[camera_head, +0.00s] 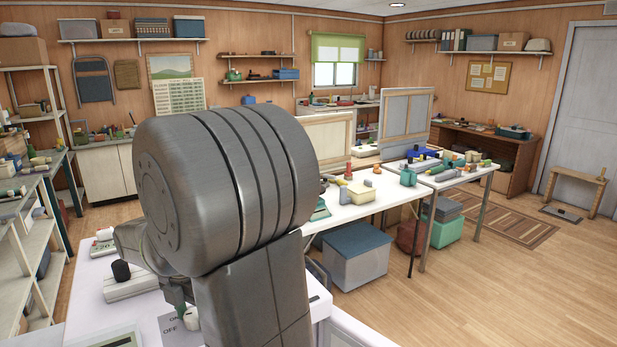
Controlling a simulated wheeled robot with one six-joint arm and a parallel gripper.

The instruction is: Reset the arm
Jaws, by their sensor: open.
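My own arm fills the left middle of the head view as a large grey ribbed joint and a thick link below it. Smaller grey parts of my arm show at its left, partly hidden behind the joint. No rope is visible to me.
Beneath my arm is a white surface (92,290) with a black-knobbed white device (125,283). A cluttered white worktable (365,205) stands to the right, a grey box with a blue lid (355,265) under it. Shelving (40,255) stands left.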

